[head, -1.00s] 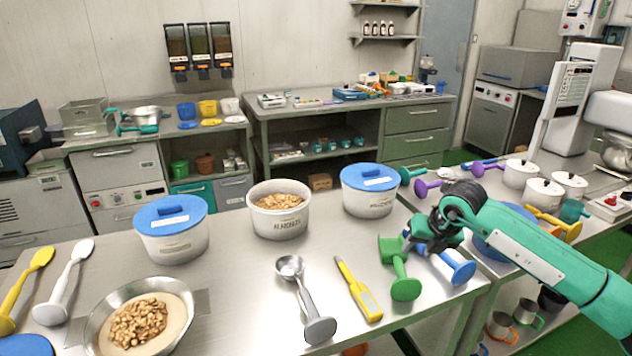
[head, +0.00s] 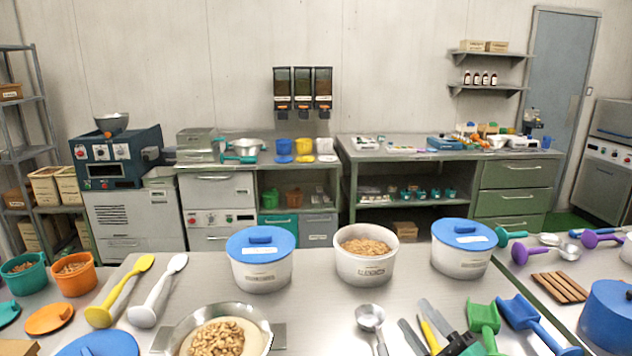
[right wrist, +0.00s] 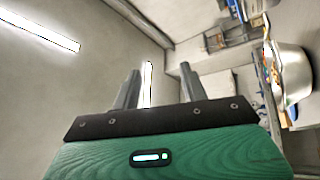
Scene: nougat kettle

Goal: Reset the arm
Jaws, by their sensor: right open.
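My right gripper (head: 414,314) shows at the bottom of the head view, its two grey fingers pointing away over the near table. It is open. In the right wrist view the fingers (right wrist: 159,80) stand apart with nothing between them. In the head view a yellow thermometer-like tool (head: 436,330) lies partly hidden behind the fingers. A metal scoop (head: 370,318) is just left of them, and a green scoop (head: 483,318) and a blue scoop (head: 522,312) are to the right. My left gripper is not in view.
The near table holds a bowl of almonds (head: 365,268), two blue-lidded tubs (head: 262,276) (head: 460,262), and a metal bowl of nuts (head: 178,335). Yellow (head: 128,290) and white (head: 158,292) spatulas lie at left.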

